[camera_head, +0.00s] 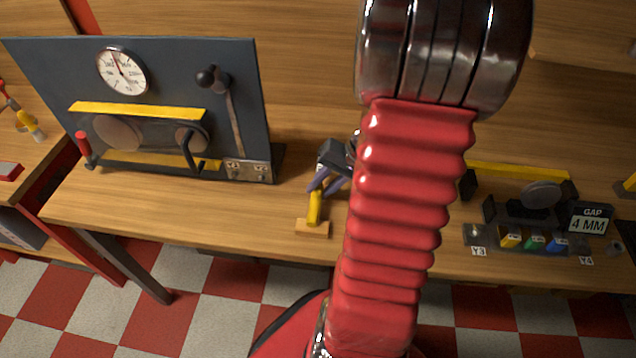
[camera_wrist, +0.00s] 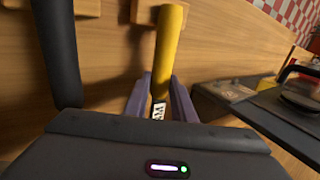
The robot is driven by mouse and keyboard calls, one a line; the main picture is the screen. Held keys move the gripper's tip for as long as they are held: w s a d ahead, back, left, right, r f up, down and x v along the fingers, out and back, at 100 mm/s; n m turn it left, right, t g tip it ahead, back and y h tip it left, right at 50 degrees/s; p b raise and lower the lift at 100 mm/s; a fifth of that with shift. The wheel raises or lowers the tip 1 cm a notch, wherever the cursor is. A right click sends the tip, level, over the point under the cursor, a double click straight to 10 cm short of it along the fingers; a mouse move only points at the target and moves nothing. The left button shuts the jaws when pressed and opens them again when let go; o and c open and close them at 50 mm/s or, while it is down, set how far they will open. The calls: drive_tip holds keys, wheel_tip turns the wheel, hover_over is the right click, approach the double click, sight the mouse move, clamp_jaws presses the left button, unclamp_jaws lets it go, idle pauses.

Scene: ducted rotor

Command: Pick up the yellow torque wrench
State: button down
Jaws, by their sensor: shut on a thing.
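The yellow torque wrench (camera_head: 314,208) shows as a yellow handle at the front of the workbench, left of my arm. It also shows in the wrist view (camera_wrist: 168,48), with a small black-and-white label near the fingers. My gripper (camera_head: 324,182) is shut on it, with purple fingers (camera_wrist: 160,104) on both sides of the handle. The handle's far end lies over or against a small wooden block (camera_head: 313,230); I cannot tell whether it touches. The rest of the wrench is hidden by the gripper.
A dark panel with a round gauge (camera_head: 122,72), levers and yellow bars stands at the left of the bench (camera_head: 200,220). On the right are a dark fixture (camera_head: 540,200), coloured blocks (camera_head: 535,242) and a "GAP 4 MM" sign (camera_head: 590,220). My arm hides the middle.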

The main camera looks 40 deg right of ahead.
sight(321, 188)
idle(0.3)
wheel_tip(321, 188, up, 10)
idle(0.7)
idle(0.7)
